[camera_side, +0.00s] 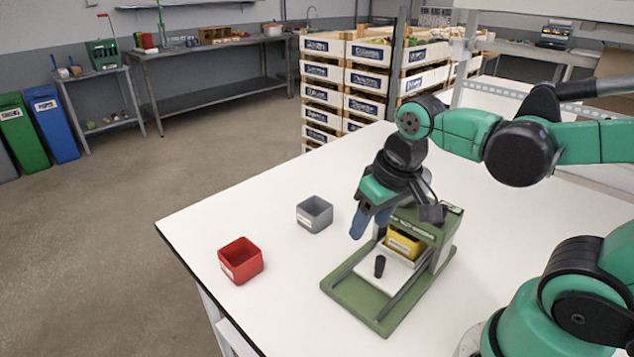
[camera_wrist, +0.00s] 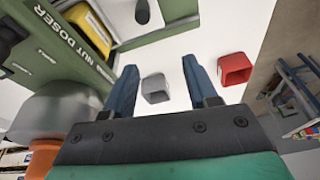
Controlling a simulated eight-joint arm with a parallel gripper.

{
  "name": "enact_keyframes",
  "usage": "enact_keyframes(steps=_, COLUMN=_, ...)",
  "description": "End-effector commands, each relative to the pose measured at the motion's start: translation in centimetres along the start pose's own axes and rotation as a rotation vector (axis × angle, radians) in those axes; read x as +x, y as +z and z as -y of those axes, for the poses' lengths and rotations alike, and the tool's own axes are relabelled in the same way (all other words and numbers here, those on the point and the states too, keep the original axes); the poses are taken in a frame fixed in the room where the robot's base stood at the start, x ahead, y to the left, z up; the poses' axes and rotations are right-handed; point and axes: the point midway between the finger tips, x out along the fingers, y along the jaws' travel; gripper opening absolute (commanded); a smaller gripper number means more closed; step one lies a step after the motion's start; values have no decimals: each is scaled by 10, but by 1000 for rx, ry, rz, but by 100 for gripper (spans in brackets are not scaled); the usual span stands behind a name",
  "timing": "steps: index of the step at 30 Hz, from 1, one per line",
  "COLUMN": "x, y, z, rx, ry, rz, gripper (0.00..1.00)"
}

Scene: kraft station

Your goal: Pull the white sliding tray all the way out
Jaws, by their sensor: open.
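The white sliding tray (camera_side: 395,271) lies low in the green nut doser (camera_side: 367,303) on the table. A black upright knob (camera_side: 380,266) stands on the tray's front part. A yellow box (camera_side: 404,244) sits behind the knob, under the doser's top. The knob (camera_wrist: 142,12) and yellow box (camera_wrist: 88,30) also show at the top of the wrist view. My gripper (camera_side: 370,224) is above and to the left of the knob in the side view, apart from it. Its blue fingers (camera_wrist: 159,66) are spread with nothing between them. The tray's rear part is hidden by the doser.
A grey open box (camera_side: 314,213) and a red open box (camera_side: 240,260) stand on the white table left of the doser. The table between the boxes and the doser is clear. The table's left edge is beyond the red box. Stacked crates (camera_side: 365,75) stand behind the table.

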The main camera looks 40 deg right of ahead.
Motion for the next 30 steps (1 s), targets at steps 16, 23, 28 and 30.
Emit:
enact_keyframes(steps=16, x=28, y=26, z=-10, rx=115, ry=45, rz=271, gripper=52)
enact_keyframes(steps=23, x=49, y=32, z=-10, rx=114, ry=45, rz=270, gripper=52)
enact_keyframes(steps=28, x=57, y=35, z=-10, rx=114, ry=45, rz=269, gripper=52)
enact_keyframes(steps=30, x=58, y=35, z=-10, rx=114, ry=45, rz=269, gripper=52)
